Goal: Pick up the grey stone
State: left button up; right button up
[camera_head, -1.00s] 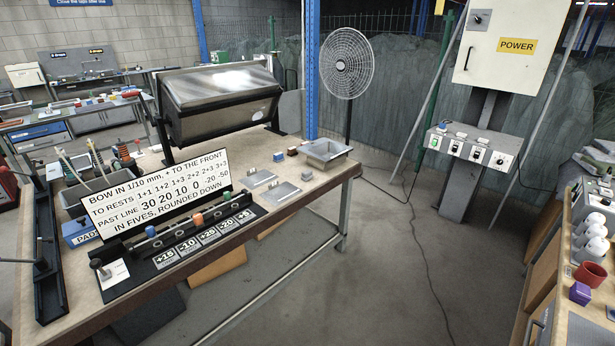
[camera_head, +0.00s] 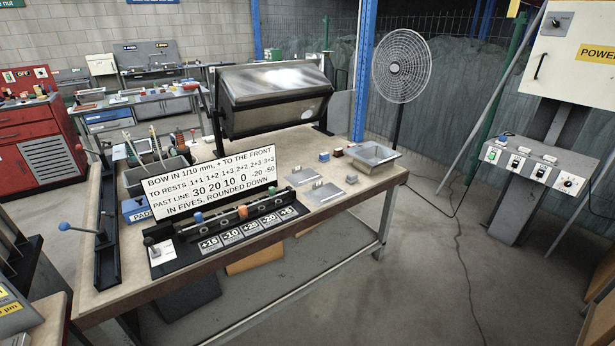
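A small grey block (camera_head: 352,179), which looks like the grey stone, lies on the workbench top (camera_head: 345,208) near its right front edge. It is small, so its texture cannot be made out. It sits to the right of two flat metal plates, one behind (camera_head: 301,177) and one in front (camera_head: 323,193). Neither of my grippers is in view.
A metal basin (camera_head: 372,155), a blue block (camera_head: 323,156) and a dark red block (camera_head: 338,152) sit behind the grey block. A white text sign (camera_head: 210,183) and a black lever rail (camera_head: 215,238) stand left. Open floor (camera_head: 440,280) lies right of the bench.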

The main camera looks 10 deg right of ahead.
aim_at(351, 178)
jog(key=i+l+u, duration=0.35)
jog(key=l+u, duration=0.15)
jog(key=i+l+u, duration=0.25)
jog(key=l, duration=0.15)
jog(key=l+u, duration=0.5)
jog(key=l, duration=0.25)
